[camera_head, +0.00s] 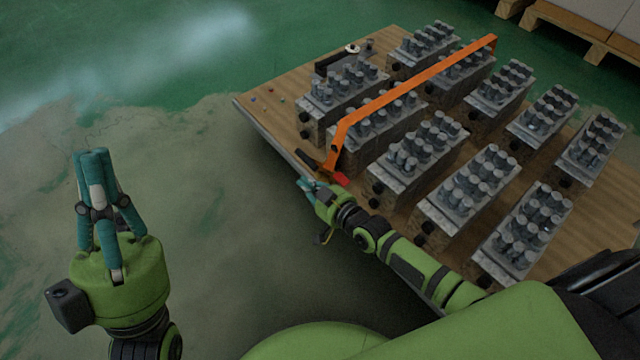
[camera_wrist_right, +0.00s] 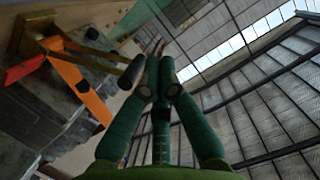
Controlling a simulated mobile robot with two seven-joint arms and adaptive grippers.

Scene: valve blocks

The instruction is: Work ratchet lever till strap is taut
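An orange strap (camera_head: 415,82) runs over the valve blocks and down the near side of the pallet. At its lower end is the ratchet, with a dark lever (camera_head: 309,160) and a red part (camera_head: 341,179). The right wrist view shows the strap (camera_wrist_right: 85,92), the red part (camera_wrist_right: 22,72) and the lever's dark end (camera_wrist_right: 133,72). My right gripper (camera_head: 304,183) is close beside the lever; its fingers (camera_wrist_right: 158,62) look together, with the lever end just left of them. Contact cannot be told. My left gripper (camera_head: 92,155) points up, shut and empty, far from the pallet.
Several metal valve blocks (camera_head: 420,143) stand in rows on the wooden pallet top (camera_head: 275,95). A black bar and a white ring (camera_head: 352,48) lie at its far edge. Another pallet (camera_head: 560,30) stands at the back right. The green floor on the left is clear.

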